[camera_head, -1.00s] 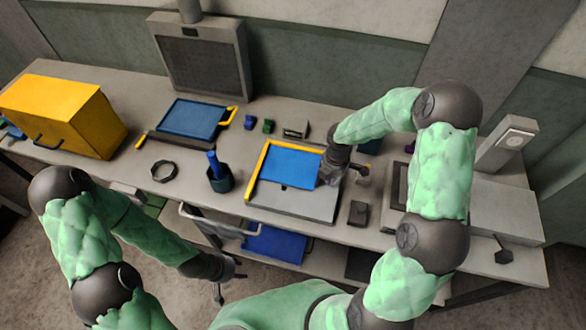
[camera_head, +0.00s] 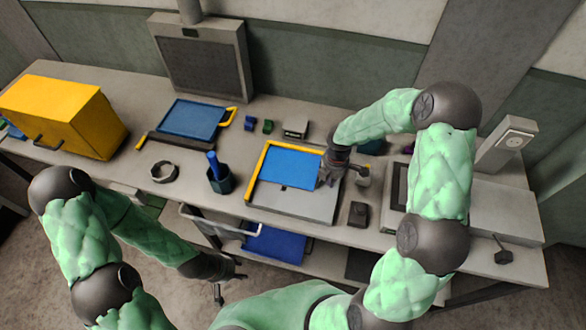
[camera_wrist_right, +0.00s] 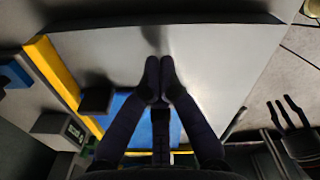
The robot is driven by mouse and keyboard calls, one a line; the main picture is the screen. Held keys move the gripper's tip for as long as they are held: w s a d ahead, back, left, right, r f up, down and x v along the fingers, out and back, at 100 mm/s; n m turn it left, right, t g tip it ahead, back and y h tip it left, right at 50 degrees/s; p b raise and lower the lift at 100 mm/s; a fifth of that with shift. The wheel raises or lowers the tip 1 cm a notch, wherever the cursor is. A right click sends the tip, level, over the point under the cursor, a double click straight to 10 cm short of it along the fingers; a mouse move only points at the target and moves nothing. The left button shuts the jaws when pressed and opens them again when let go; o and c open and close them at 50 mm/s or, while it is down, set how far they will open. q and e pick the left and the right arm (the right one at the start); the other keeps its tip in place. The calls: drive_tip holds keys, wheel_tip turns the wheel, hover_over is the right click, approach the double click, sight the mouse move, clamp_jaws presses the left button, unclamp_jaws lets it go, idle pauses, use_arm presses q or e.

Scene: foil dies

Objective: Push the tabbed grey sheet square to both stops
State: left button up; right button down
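The grey sheet (camera_head: 300,203) lies flat over the near part of a blue bed (camera_head: 290,167). A small dark tab (camera_head: 284,187) stands at its far edge; it also shows in the right wrist view (camera_wrist_right: 97,100). Yellow stops (camera_head: 256,172) run along the bed's left and far sides. A blue strip shows between the sheet and the far stop. My right gripper (camera_head: 323,184) is low at the right of the bed; in the wrist view its fingertips (camera_wrist_right: 160,78) are together, with nothing seen between them. Contact with the sheet is unclear. My left gripper (camera_head: 226,288) hangs before the table.
A dark cup with a blue tool (camera_head: 220,180) stands left of the bed, and a dark ring (camera_head: 164,171) lies further left. A small dark block (camera_head: 358,214) sits to the right. A blue tray (camera_head: 192,119) and a yellow box (camera_head: 65,115) stand further left.

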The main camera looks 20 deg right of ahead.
drive_tip(key=shift+w+a, duration=0.1)
drive_tip(key=shift+a, duration=0.1)
drive_tip(key=shift+w+a, duration=0.6)
drive_tip(key=shift+a, duration=0.35)
drive_tip(key=shift+d, duration=0.1)
drive_tip(key=shift+s+d, duration=0.3)
drive_tip(key=shift+d, duration=0.15)
wheel_tip(320, 180, up, 8)
drive_tip(key=p, duration=0.6)
drive_tip(key=shift+p, duration=0.4)
drive_tip(key=shift+a, duration=0.1)
